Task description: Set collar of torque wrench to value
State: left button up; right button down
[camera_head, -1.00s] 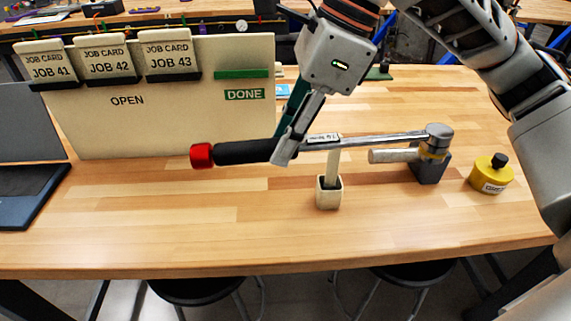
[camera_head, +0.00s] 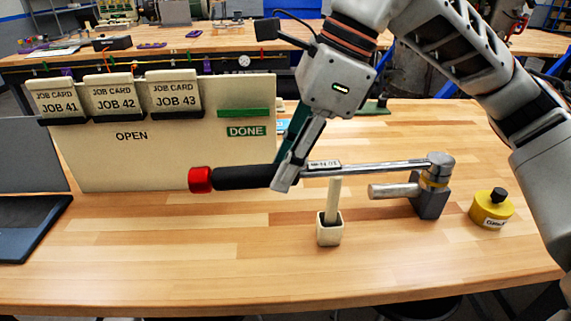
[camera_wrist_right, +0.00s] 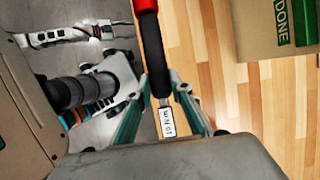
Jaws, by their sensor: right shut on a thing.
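The torque wrench lies level across the head view, with a black grip (camera_head: 238,177), a red collar (camera_head: 201,179) at its left end and a silver shaft (camera_head: 385,167). Its head (camera_head: 438,163) rests at a dark grey block stand (camera_head: 430,203) with a metal bar sticking out left. My right gripper (camera_head: 286,177) is shut on the wrench where the grip meets the shaft. In the right wrist view, the grip (camera_wrist_right: 151,50) runs between the fingers; the red collar (camera_wrist_right: 145,5) is at the top edge. A small value label (camera_wrist_right: 167,123) is too small to read surely. My left gripper does not show.
A small cream holder (camera_head: 329,236) with an upright stick stands below the shaft. A yellow pot (camera_head: 491,211) stands right. Behind is a board (camera_head: 170,155) with several job cards, marked OPEN and DONE. A laptop (camera_head: 30,225) is at left. The front table is clear.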

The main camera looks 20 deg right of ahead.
notch_tip(320, 180, up, 2)
jog(key=shift+r+p, duration=0.1)
jog(key=shift+p, duration=0.45)
jog(key=shift+r+p, duration=0.75)
jog(key=shift+r, duration=0.2)
notch_tip(320, 180, up, 5)
jog(key=p, duration=0.4)
jog(key=shift+f, duration=0.15)
notch_tip(320, 180, up, 3)
jog(key=shift+f+p, duration=0.1)
jog(key=shift+p, duration=1)
jog(key=shift+s, duration=0.1)
